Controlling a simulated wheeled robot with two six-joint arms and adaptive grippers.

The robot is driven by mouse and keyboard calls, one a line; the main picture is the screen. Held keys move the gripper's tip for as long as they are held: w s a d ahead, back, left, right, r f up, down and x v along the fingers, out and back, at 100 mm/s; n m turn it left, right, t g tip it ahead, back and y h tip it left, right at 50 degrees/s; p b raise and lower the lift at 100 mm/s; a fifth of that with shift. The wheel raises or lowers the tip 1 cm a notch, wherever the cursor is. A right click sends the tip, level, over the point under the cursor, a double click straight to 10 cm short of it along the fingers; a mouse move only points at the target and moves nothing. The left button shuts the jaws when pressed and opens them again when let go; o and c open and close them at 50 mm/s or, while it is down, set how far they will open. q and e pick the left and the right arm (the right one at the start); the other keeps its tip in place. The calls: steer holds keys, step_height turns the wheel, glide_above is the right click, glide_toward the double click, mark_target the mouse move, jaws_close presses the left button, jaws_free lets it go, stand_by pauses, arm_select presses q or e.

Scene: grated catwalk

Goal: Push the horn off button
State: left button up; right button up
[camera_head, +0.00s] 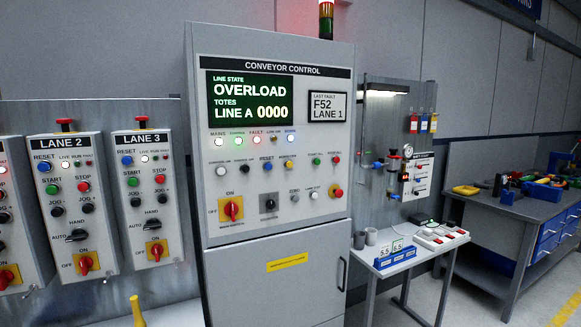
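The grey conveyor control cabinet (335,70) stands in the middle of the head view. Its panel has a row of push buttons under small labels: white (222,171), black (244,169), blue (266,166), yellow (288,164), green (316,161) and red (336,159). The labels are too small to read surely, so I cannot tell which one is the horn off button. Neither of my grippers is in view, and nothing covers the panel.
Lane control boxes (72,148) hang at the left. A red-lit signal tower (326,22) stands on the cabinet. A small white table (405,262) and a workbench (510,215) are at the right. A yellow object (138,313) shows at the bottom left.

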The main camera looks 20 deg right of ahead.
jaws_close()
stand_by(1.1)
